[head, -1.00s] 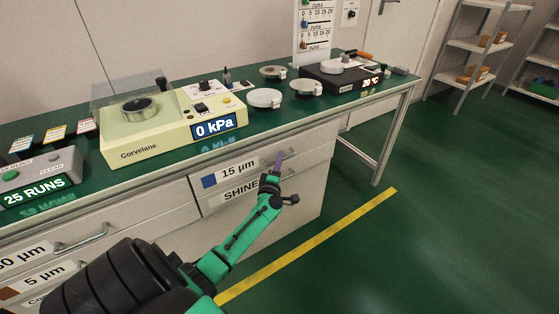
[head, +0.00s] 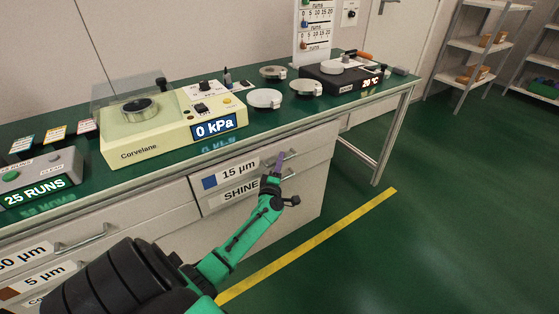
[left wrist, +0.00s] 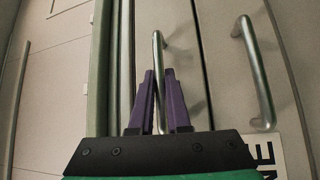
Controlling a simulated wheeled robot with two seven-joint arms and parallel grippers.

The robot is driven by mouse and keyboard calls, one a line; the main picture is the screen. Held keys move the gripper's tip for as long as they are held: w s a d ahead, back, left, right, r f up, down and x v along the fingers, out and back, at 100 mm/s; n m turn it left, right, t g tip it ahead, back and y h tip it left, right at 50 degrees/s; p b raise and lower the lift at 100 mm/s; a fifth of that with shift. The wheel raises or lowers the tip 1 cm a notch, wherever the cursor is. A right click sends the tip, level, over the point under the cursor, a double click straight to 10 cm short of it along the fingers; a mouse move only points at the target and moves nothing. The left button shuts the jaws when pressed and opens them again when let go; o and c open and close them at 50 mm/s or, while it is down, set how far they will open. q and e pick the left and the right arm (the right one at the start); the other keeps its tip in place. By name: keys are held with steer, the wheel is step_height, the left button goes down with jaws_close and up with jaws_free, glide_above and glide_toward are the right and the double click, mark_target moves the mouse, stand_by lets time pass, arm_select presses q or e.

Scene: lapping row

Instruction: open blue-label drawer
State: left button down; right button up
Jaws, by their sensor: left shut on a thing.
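The blue-label drawer (head: 215,182), marked 15 µm with a blue square, is the upper drawer under the right part of the bench. The SHINE drawer (head: 215,204) is just below it. My left gripper (head: 280,160) is at the right part of the blue-label drawer's front. In the left wrist view, its purple fingers (left wrist: 160,100) are shut on the drawer's upright-looking metal handle (left wrist: 158,55). The SHINE drawer's handle (left wrist: 257,75) stands free to the right there. The drawer front looks at most slightly out. My right gripper is not in view.
The green-topped bench (head: 170,168) carries a cream Corvelane device (head: 150,150) reading 0 kPa, several round metal pieces and a black 20 °C unit (head: 340,77). Other labelled drawers (head: 85,245) are at lower left. The green floor to the right is clear, with a yellow line (head: 310,245).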

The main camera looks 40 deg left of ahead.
arm_select(q)
steer(key=s+d+p, duration=0.2)
steer(key=s+d, duration=0.1)
steer(key=d, duration=0.7)
steer(key=s+d+p, duration=0.3)
steer(key=d, duration=0.8)
steer(key=shift+s, duration=0.2)
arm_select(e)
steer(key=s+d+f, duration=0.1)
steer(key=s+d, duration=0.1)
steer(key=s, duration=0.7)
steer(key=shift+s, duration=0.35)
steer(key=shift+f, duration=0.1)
arm_select(q)
steer(key=c, duration=0.9)
jaws_free()
